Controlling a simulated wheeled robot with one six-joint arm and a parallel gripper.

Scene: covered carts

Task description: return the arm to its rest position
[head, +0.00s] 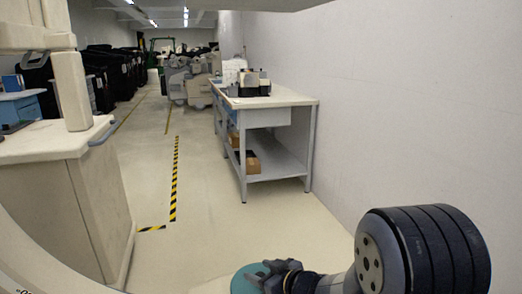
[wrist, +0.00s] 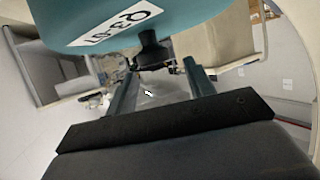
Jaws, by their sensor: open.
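My arm (head: 422,250) reaches in from the lower right of the head view, with a large dark ribbed joint nearest the camera. My gripper (head: 272,272) is small and dark at the bottom edge, in front of or beside a teal rounded surface (head: 245,280). I cannot tell whether they touch. In the wrist view my gripper (wrist: 158,68) shows two teal fingers spread apart, with no object held between them. A teal body with a white label (wrist: 115,22) fills the top of that view, close to the fingers. I cannot tell what it belongs to.
A workbench (head: 270,100) with a lower shelf stands along the right wall. A pale cabinet (head: 75,205) stands at the left. The floor (head: 215,205) between them is clear, with yellow-black tape (head: 175,180). Dark covered carts (head: 105,75) line the far left.

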